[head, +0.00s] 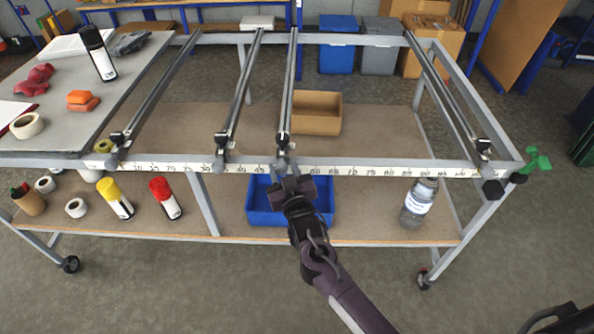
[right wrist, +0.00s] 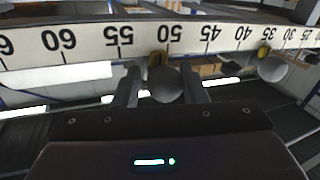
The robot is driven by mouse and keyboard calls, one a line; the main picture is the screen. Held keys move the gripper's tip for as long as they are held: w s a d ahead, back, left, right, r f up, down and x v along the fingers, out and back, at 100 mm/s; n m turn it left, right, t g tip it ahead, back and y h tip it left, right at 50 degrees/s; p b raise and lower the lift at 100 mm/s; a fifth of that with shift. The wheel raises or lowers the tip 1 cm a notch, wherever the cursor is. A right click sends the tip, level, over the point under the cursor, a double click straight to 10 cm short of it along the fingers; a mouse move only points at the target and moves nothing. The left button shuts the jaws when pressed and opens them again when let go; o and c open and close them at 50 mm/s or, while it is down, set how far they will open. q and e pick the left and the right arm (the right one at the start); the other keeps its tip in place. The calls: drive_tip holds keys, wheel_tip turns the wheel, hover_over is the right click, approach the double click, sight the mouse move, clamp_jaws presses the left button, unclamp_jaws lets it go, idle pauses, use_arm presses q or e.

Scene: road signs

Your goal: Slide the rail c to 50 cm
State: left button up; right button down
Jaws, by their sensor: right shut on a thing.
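Several metal rails run from front to back across a grey frame. No letters can be read on them; the third from the left, probably rail c (head: 289,85), has my right gripper (head: 284,170) at its front end. In the right wrist view the two fingers are closed around its round grey knob (right wrist: 166,85). A white number scale (head: 350,171) runs along the front bar. It shows upside down in the right wrist view (right wrist: 120,36). The knob and the yellow piece (right wrist: 157,66) behind it sit close to 50, slightly towards 55. My left gripper is out of view.
To the right is open space up to the far right rail (head: 445,85). A blue bin (head: 262,205), a cardboard box (head: 316,113) and a bottle (head: 420,200) are on the lower shelf.

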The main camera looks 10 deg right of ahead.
drive_tip(key=shift+a+f, duration=0.1)
drive_tip(key=shift+a, duration=0.45)
drive_tip(key=shift+w+a, duration=0.1)
drive_tip(key=shift+a, duration=0.3)
drive_tip(key=c, duration=1)
unclamp_jaws()
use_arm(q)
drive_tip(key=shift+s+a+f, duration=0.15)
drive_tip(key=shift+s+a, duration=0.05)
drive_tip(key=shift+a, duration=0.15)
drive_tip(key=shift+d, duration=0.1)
